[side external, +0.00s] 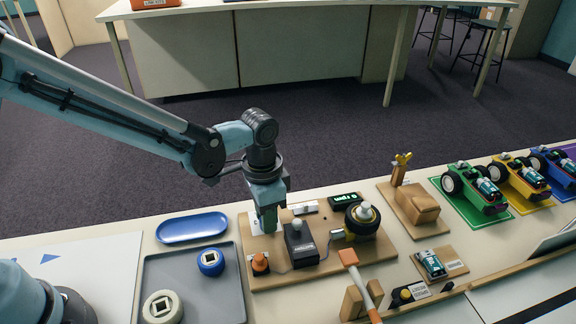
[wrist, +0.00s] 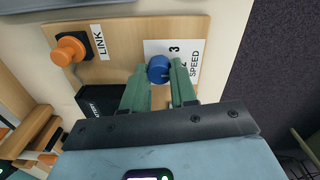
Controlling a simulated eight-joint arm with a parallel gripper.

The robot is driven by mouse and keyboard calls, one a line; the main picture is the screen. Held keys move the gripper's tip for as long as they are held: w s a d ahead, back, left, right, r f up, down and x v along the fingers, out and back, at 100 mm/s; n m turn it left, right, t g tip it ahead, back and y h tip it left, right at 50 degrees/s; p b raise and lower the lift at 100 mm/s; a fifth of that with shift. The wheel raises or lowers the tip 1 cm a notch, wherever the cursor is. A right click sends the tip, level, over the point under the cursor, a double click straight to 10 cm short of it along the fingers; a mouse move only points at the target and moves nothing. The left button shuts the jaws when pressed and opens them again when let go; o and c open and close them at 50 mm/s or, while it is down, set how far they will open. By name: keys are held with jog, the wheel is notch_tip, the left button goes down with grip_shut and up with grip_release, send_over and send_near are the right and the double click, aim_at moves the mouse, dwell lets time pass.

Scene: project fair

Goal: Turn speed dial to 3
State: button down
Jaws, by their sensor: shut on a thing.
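In the side external view my gripper (side external: 268,224) points down at the back left of the wooden board (side external: 350,262) and hides the knob. I cannot tell which number the dial points to.
An orange knob (wrist: 69,49) beside a LINK label and a black box (side external: 300,243) stand close by on the board. A wheel (side external: 362,220) and a lit display (side external: 345,199) are to the right. A blue tray (side external: 192,228) lies left.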

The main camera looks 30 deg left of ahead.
jog(key=shift+n, duration=0.3)
jog(key=n, duration=0.9)
jog(key=shift+a, duration=0.1)
jog(key=shift+n, duration=0.3)
dwell(0.4)
jog(key=c, duration=0.9)
grip_release()
notch_tip(320, 180, up, 12)
jog(key=shift+a+r, duration=0.1)
